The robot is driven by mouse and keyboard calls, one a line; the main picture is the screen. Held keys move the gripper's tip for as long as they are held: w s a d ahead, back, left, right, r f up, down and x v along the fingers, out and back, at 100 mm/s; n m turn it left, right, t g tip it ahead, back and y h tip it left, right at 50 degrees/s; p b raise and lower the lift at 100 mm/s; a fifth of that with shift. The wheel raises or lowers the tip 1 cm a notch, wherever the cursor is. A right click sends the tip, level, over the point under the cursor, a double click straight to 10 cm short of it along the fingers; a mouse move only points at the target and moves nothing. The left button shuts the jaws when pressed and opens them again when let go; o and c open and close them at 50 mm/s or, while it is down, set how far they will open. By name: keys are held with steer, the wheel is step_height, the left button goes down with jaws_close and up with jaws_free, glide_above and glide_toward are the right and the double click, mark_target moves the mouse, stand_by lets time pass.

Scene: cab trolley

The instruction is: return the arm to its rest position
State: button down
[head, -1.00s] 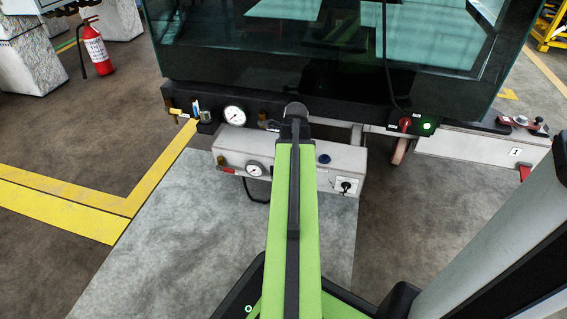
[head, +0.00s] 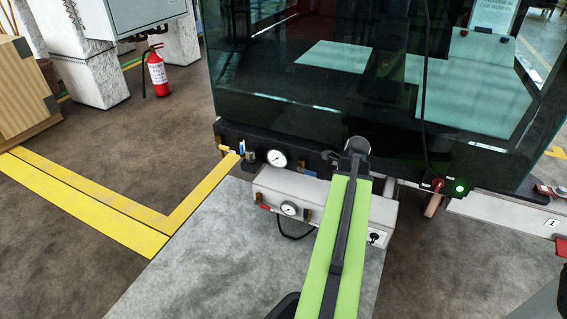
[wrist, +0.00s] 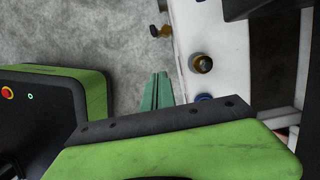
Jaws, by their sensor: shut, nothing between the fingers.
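My arm (head: 341,240) is a green link with a black strip, reaching forward over the floor to a dark joint in front of the cab trolley. My gripper does not show in the head view, where the arm hides what lies beyond the joint. In the wrist view my gripper (wrist: 159,75) shows as two teal fingers side by side, shut and empty. They point over the grey floor beside a white panel (wrist: 196,25) with a brass-coloured knob (wrist: 201,63). A blue knob (wrist: 204,98) lies close to the right of the fingers.
The glass cab (head: 320,100) stands ahead. Below it are a gauge (head: 272,158), a pale box (head: 272,185) with a second gauge (head: 289,208), and a green-lit switch (head: 460,187). A fire extinguisher (head: 157,72) and wooden crate (head: 22,95) stand left.

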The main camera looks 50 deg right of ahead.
steer(key=w+a+r+n+g+p, duration=0.15)
steer(key=w+a+n, duration=0.55)
steer(key=w+a, duration=1.6)
steer(key=w+a+r+n+p, duration=0.1)
steer(key=a+r+n+p, duration=0.1)
steer(key=a+n, duration=1.95)
steer(key=a+r+n+p, duration=0.2)
steer(key=r+p, duration=1.7)
steer(key=a+r+n+p, duration=0.1)
steer(key=a+r+p, duration=0.1)
steer(key=r+p, duration=1.6)
steer(key=shift+s+a+r+n+g+h+p, duration=0.25)
steer(key=shift+a+r+n+g+h+p, duration=0.15)
steer(key=shift+p, duration=0.25)
